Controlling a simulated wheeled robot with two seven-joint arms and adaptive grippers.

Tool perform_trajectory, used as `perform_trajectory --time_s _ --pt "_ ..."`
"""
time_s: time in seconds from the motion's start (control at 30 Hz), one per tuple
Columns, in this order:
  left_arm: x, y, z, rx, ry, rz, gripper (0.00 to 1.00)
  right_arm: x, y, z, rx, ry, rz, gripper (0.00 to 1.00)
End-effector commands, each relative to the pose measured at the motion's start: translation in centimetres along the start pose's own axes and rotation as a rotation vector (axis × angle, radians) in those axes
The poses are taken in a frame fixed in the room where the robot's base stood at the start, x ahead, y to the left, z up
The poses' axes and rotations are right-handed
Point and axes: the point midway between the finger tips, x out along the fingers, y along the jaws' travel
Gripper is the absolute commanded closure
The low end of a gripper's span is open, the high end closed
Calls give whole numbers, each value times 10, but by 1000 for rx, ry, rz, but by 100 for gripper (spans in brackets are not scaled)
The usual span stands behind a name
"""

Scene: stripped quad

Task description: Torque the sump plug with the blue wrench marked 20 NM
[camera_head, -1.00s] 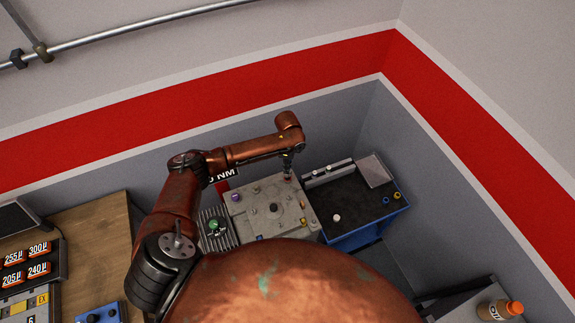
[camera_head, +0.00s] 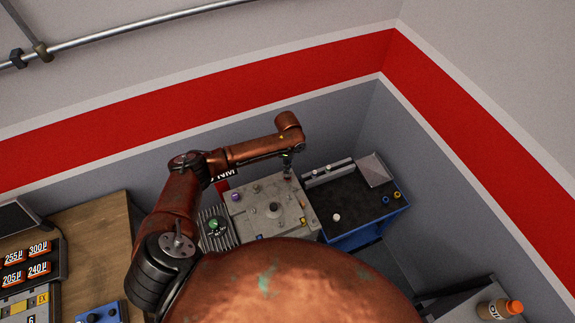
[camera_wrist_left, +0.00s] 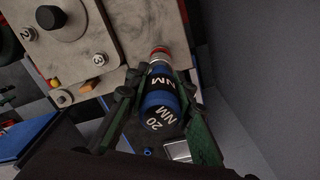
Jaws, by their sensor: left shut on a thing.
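My left gripper (camera_wrist_left: 158,105) is shut on the blue wrench (camera_wrist_left: 161,112), whose end reads 20 NM, with a dark band and a silver and red part at its far end. In the head view the gripper (camera_head: 287,168) is small and points down over the back right part of a grey block (camera_head: 245,215). The block's top carries several plugs and knobs. In the wrist view the wrench's far end reaches beside the block's edge, and I cannot tell whether it touches a plug. I cannot identify the sump plug. My right gripper is not in view.
A blue cart with a black top (camera_head: 350,205) stands right of the block. A wooden bench (camera_head: 100,235) is at left. An oil bottle (camera_head: 495,309) stands at lower right. Walls close the back.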

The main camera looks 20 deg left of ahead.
Motion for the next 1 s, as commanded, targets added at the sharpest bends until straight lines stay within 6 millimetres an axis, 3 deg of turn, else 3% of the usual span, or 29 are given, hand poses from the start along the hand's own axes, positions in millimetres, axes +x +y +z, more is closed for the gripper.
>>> perform_trajectory --time_s 1.0 --pt "32 0 0 3 -1 -1 100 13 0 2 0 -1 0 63"
